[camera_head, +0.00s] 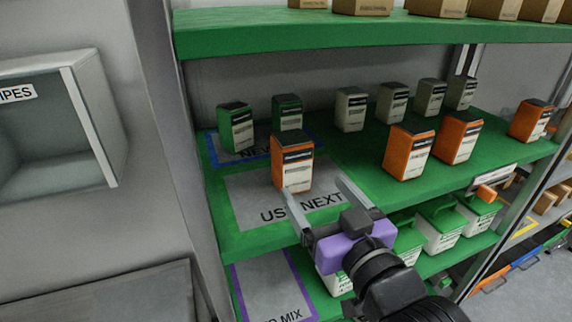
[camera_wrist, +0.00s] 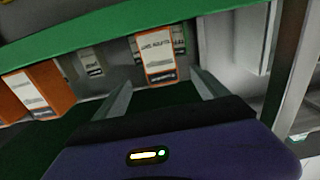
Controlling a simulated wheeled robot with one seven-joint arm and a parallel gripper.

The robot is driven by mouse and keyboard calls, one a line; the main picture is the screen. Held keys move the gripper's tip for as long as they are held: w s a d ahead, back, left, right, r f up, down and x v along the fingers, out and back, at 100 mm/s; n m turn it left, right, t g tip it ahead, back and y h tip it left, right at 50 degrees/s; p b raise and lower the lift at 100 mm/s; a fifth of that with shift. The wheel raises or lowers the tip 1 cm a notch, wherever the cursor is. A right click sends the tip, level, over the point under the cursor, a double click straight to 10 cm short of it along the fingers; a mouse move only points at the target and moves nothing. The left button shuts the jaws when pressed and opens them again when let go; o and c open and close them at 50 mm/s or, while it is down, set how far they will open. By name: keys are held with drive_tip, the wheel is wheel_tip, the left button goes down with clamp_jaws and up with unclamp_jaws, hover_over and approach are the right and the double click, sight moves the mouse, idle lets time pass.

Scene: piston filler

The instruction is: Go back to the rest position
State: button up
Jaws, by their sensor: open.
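My gripper (camera_head: 318,192) is open and empty at the front of the green middle shelf, with its two fingers apart. An orange-and-white box (camera_head: 292,164) stands upright on the grey "USE NEXT" mat (camera_head: 245,205), just beyond the fingertips. In the wrist view the same box (camera_wrist: 157,60) stands ahead between the fingers (camera_wrist: 161,88), apart from them as far as I can see. My purple gripper body covers part of the shelf's front edge.
Two green boxes (camera_head: 236,127) stand behind on a blue-edged mat. Several grey boxes (camera_head: 351,108) and orange boxes (camera_head: 408,150) stand to the right. The green upper shelf (camera_head: 260,36) lies above. White tubs with green lids (camera_head: 440,232) stand below. A wipes holder (camera_head: 50,130) is left.

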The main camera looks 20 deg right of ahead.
drive_tip(key=s+f+g, duration=0.1)
drive_tip(key=s+f, duration=0.6)
drive_tip(key=s, duration=0.4)
drive_tip(key=s+f+g+b, duration=0.1)
drive_tip(key=s+f, duration=0.6)
drive_tip(key=s, duration=0.4)
drive_tip(key=s+f+g, duration=0.1)
drive_tip(key=s+f, duration=0.6)
drive_tip(key=s, duration=0.4)
drive_tip(key=shift+b, duration=0.3)
